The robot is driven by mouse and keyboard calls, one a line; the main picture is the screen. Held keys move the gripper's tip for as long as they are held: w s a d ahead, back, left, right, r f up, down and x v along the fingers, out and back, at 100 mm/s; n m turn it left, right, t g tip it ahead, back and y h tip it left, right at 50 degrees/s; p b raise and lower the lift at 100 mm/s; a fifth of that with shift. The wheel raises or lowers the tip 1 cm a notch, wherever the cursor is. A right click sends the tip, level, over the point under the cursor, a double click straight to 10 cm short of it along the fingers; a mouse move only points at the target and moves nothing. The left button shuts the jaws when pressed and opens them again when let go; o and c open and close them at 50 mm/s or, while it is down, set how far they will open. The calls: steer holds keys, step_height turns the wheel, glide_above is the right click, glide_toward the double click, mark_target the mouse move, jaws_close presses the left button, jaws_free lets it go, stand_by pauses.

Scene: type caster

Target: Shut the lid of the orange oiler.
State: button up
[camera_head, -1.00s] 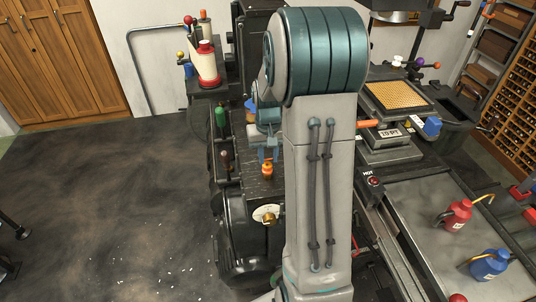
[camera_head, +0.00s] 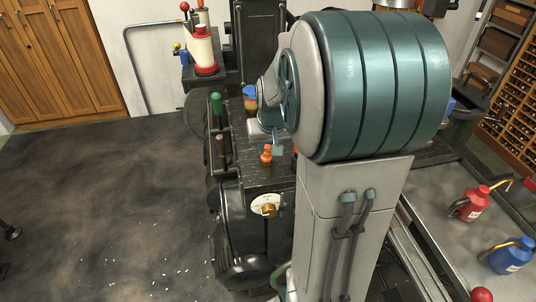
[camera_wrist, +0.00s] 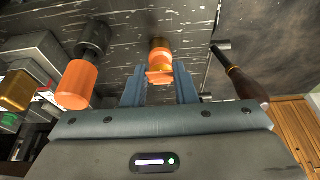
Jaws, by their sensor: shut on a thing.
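The orange oiler (camera_head: 266,155) stands on the dark machine top, small in the head view. In the wrist view the oiler (camera_wrist: 160,52) is straight ahead, with a flat orange part facing me between my fingers. My gripper (camera_wrist: 160,78) has a finger on each side of that orange part and is shut on the oiler. I cannot tell clearly whether the flat part is its lid. In the head view my gripper (camera_head: 277,147) is at the oiler's right side, partly hidden by my arm.
An orange-and-black handle (camera_wrist: 77,84) is left of my fingers and a dark wooden handle (camera_wrist: 240,80) is right. A green-topped lever (camera_head: 217,104) rises left of the oiler. Red (camera_head: 469,205) and blue (camera_head: 508,256) oil cans stand at right. Open floor lies left.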

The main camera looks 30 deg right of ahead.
steer(key=shift+s+a+f+t+h+b, duration=0.15)
steer(key=shift+f+t+b, duration=0.45)
steer(key=shift+b, duration=1.3)
steer(key=shift+s+d+f+t+h+b, duration=0.1)
steer(key=shift+s+f+t+h+b, duration=0.2)
steer(key=shift+t+b, duration=1.1)
steer(key=shift+s+a+f+t+h+b, duration=0.15)
steer(key=shift+f+b, duration=0.4)
steer(key=shift+b, duration=1.9)
steer(key=t+b, duration=0.1)
steer(key=b, duration=0.1)
steer(key=shift+f+b, duration=0.15)
steer(key=shift+b, duration=0.25)
steer(key=shift+s+t+b, duration=0.1)
steer(key=shift+t+b, duration=0.15)
steer(key=shift+b, duration=0.5)
steer(key=o, duration=1)
